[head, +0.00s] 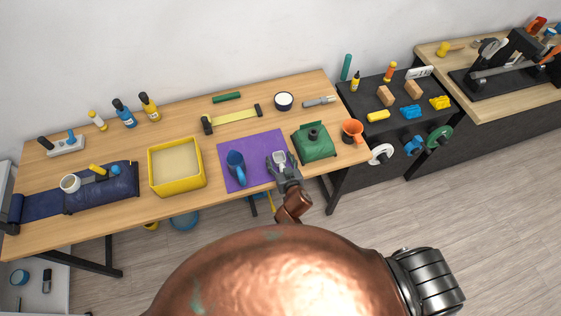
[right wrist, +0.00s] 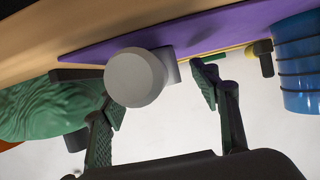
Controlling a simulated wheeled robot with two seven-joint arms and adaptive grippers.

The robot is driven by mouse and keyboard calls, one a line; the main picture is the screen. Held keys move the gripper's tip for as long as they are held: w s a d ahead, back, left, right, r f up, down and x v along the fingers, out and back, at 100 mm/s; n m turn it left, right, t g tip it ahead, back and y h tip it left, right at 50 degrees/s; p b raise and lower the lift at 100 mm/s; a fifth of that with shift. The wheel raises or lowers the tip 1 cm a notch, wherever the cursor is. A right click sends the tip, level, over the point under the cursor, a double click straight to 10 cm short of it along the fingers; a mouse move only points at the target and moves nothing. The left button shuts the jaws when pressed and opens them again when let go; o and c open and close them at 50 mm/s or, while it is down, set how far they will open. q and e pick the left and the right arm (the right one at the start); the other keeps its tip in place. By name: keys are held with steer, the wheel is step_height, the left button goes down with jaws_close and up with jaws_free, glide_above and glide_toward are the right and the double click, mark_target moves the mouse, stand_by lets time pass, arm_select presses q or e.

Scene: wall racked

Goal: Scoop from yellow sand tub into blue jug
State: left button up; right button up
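The yellow tub (head: 180,189) stands left of the purple mat (head: 225,152) and holds pale sand (head: 176,160). The blue jug (head: 236,166) is on the mat's left part; it also shows at the right of the right wrist view (right wrist: 298,62). A light grey scoop (head: 280,157) lies at the mat's right side. My right gripper (head: 281,165) is at the scoop, with fingers spread. In the right wrist view the scoop's round handle end (right wrist: 136,78) shows between the open fingers, with a gap to the right finger. My left gripper is out of view.
A white bowl (head: 284,101) and a yellow strip (head: 233,117) lie behind the mat.

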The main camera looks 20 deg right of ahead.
steer(key=c, duration=1.2)
steer(key=shift+r, duration=0.1)
steer(key=shift+c, duration=0.2)
